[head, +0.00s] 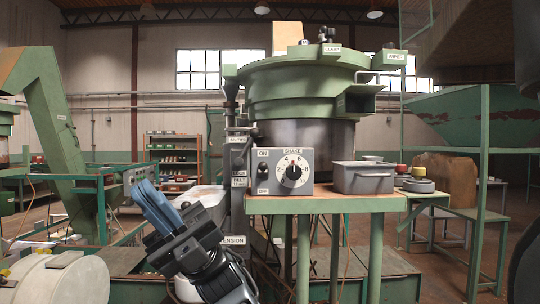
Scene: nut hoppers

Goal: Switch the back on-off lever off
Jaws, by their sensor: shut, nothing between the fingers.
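A grey control box (281,172) stands on the bench edge right of centre, with a black dial under the word SHAKE. On its left side a small dark lever (263,170) sits between the labels ON above and OFF below; its exact tilt is too small to tell. A second, smaller grey box (139,176) shows farther left, and its controls cannot be made out. My gripper (143,187) has blue fingers, shut and empty, pointing up and left. It is left of the labelled box, apart from it, and appears near the smaller box in the picture.
A large green bowl hopper (300,85) stands behind the labelled box. A white tub (200,195) is behind my gripper; a pale drum (60,280) is at lower left.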

